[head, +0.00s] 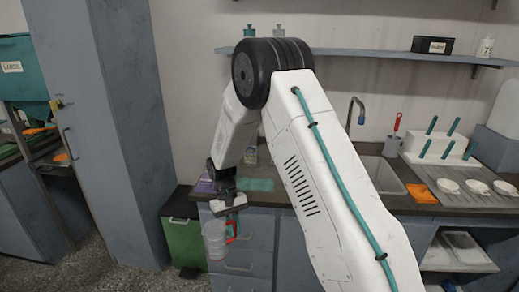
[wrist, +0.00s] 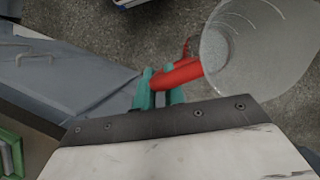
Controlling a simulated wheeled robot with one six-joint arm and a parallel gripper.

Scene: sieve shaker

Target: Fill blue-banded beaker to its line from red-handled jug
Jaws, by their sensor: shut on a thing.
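The red-handled jug (head: 214,240) is clear and hangs in front of the counter's drawers in the head view. My gripper (head: 232,213) is above its red handle. In the wrist view, the teal fingertips of my gripper (wrist: 160,88) are shut on the red handle, and the clear jug (wrist: 262,45) extends to the upper right. Its fill level is hard to tell. A small clear vessel (head: 250,155) stands on the counter, partly hidden by my arm. I cannot make out a blue band on it.
A teal mat (head: 255,185) lies on the counter near a purple item (head: 204,186). A green bin (head: 184,243) stands on the floor at the left. A sink (head: 378,172) with a tap and a white rack (head: 440,148) are at the right.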

